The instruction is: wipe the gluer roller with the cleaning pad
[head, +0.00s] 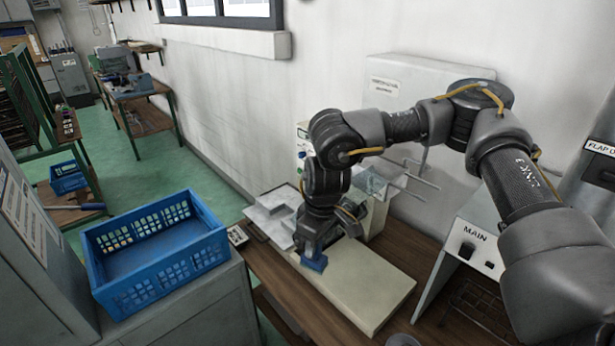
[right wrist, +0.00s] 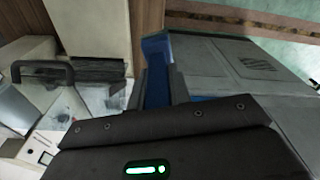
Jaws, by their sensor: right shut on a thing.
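My right gripper (head: 312,250) is shut on a blue cleaning pad (head: 315,264), low over the gluer's cream base plate (head: 365,290). In the right wrist view the blue pad (right wrist: 156,52) sits between the dark fingers (right wrist: 157,82). The gluer (head: 376,216) stands against the wall behind my wrist, with a clear box (head: 376,182) on it. I cannot make out the roller in the head view; my wrist covers part of the machine. A dark bar (right wrist: 95,69) in the right wrist view may be the roller. Whether the pad touches anything is unclear. My left gripper is out of view.
An empty blue crate (head: 155,254) stands on a grey cabinet (head: 190,306) at the left. A box marked MAIN (head: 470,245) stands to the right of the gluer. Light grey panels (head: 272,212) lie left of my wrist. Open green floor (head: 170,165) lies further back.

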